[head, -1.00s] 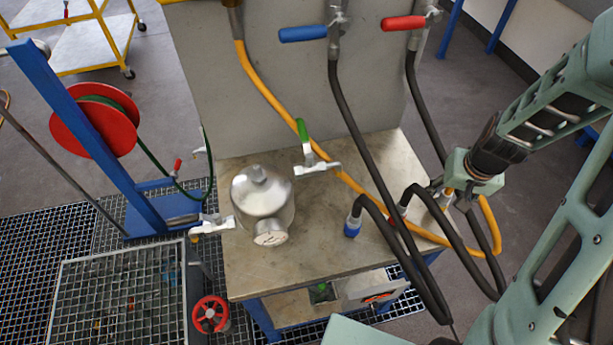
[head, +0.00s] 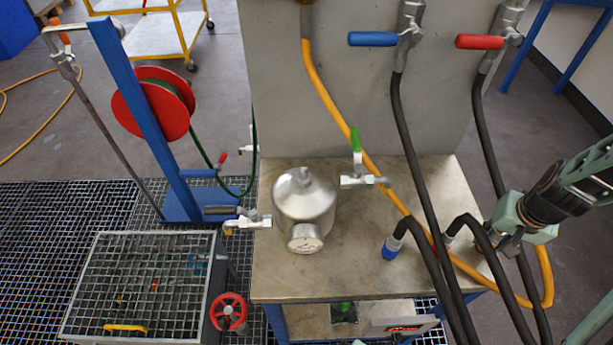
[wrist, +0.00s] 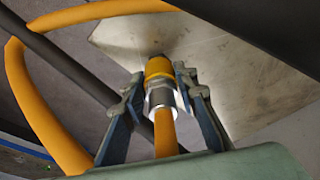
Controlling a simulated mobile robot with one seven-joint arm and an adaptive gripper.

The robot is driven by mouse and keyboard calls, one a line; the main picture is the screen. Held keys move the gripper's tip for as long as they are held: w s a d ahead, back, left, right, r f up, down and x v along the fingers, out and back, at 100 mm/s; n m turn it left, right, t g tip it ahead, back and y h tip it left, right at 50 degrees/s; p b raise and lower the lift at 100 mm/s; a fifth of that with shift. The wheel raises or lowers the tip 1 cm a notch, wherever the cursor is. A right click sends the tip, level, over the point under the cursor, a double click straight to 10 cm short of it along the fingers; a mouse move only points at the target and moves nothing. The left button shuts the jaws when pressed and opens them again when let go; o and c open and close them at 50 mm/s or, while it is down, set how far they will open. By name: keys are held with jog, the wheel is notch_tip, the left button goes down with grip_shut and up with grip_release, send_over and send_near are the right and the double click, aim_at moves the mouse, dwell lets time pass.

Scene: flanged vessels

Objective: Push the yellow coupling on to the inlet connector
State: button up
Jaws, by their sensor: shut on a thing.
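My gripper (head: 508,242) is at the right edge of the bench in the head view. In the wrist view my gripper (wrist: 160,92) is shut around the silver collar of the yellow coupling (wrist: 158,69). The orange-yellow hose (wrist: 166,135) runs back from it between the fingers. The coupling's far end points away from the gripper, over the bench, and touches nothing that I can make out. The steel vessel (head: 304,203) stands on the bench, well left of the gripper. A green-handled valve (head: 357,172) is at its right and another fitting (head: 248,221) at its left; which is the inlet connector is unclear.
The bench top (head: 350,275) is clear in front of the vessel. A blue-ended black hose (head: 390,248) and other dark hoses hang between my gripper and the vessel. The grey panel (head: 350,90) stands behind, with blue (head: 373,39) and red (head: 480,41) valve handles.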

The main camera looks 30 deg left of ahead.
grip_shut()
jog(key=shift+r, duration=0.1)
jog(key=shift+r, duration=0.1)
jog(key=shift+w+p+v, duration=0.2)
jog(key=shift+p+v, duration=0.4)
jog(key=shift+v, duration=0.2)
jog(key=shift+w+p+v, duration=0.15)
jog(key=shift+p+v, duration=0.5)
jog(key=shift+v, duration=0.15)
jog(key=shift+w+p+v, duration=0.2)
jog(key=shift+p+v, duration=0.4)
jog(key=shift+v, duration=0.2)
jog(key=shift+a+r, duration=0.1)
